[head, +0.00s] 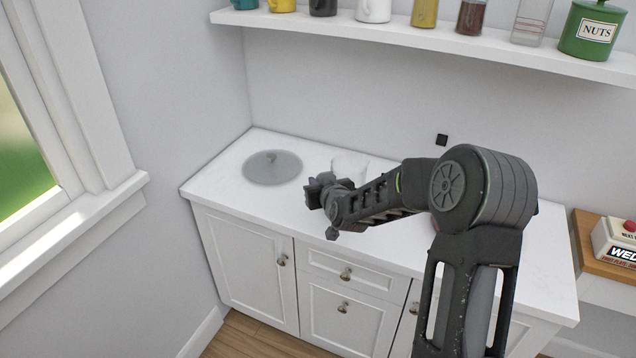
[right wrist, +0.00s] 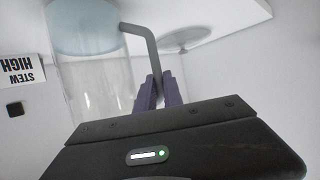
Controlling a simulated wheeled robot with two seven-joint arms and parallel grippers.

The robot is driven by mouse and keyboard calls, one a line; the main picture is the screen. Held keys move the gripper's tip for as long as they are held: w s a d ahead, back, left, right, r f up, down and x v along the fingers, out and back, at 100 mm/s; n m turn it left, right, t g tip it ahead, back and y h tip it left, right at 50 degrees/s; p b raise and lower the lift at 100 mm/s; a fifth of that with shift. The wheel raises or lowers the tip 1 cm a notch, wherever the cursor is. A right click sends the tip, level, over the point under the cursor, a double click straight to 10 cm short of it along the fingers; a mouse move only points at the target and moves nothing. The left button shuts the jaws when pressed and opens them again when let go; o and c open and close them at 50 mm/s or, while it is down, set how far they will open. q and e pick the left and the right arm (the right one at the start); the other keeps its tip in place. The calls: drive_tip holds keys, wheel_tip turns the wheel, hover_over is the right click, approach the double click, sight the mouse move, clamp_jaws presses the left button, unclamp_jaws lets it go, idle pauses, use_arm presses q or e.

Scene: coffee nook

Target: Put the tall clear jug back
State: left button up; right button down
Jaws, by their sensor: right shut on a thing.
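The tall clear jug (right wrist: 95,95) fills the left half of the right wrist view, see-through with a pale bluish round end. Its grey bent handle (right wrist: 150,48) runs down between the purple fingertips of my right gripper (right wrist: 157,92), which is shut on it. In the head view the jug (head: 350,163) is a faint clear shape just behind my right gripper (head: 316,190), over the white counter. My arm hides part of it, and I cannot tell whether it touches the counter. My left gripper is not in view.
A grey round lid-like disc with a small knob (head: 272,167) lies on the counter (head: 225,180) at left. A wall shelf (head: 420,35) above holds mugs, jars and a green nuts tin (head: 590,30). A "HIGH STEW" label (right wrist: 22,70) shows upside down. A wooden board (head: 590,240) is at right.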

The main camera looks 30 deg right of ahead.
drive_tip(key=shift+f+b, duration=0.3)
drive_tip(key=shift+b, duration=0.05)
drive_tip(key=c, duration=1.4)
unclamp_jaws()
drive_tip(key=shift+c, duration=0.2)
drive_tip(key=shift+o, duration=0.3)
drive_tip(key=shift+f, duration=0.1)
drive_tip(key=shift+s, duration=0.1)
drive_tip(key=b+v, duration=0.1)
drive_tip(key=v, duration=0.6)
drive_tip(key=shift+s+r, duration=0.25)
drive_tip(key=shift+a, duration=0.15)
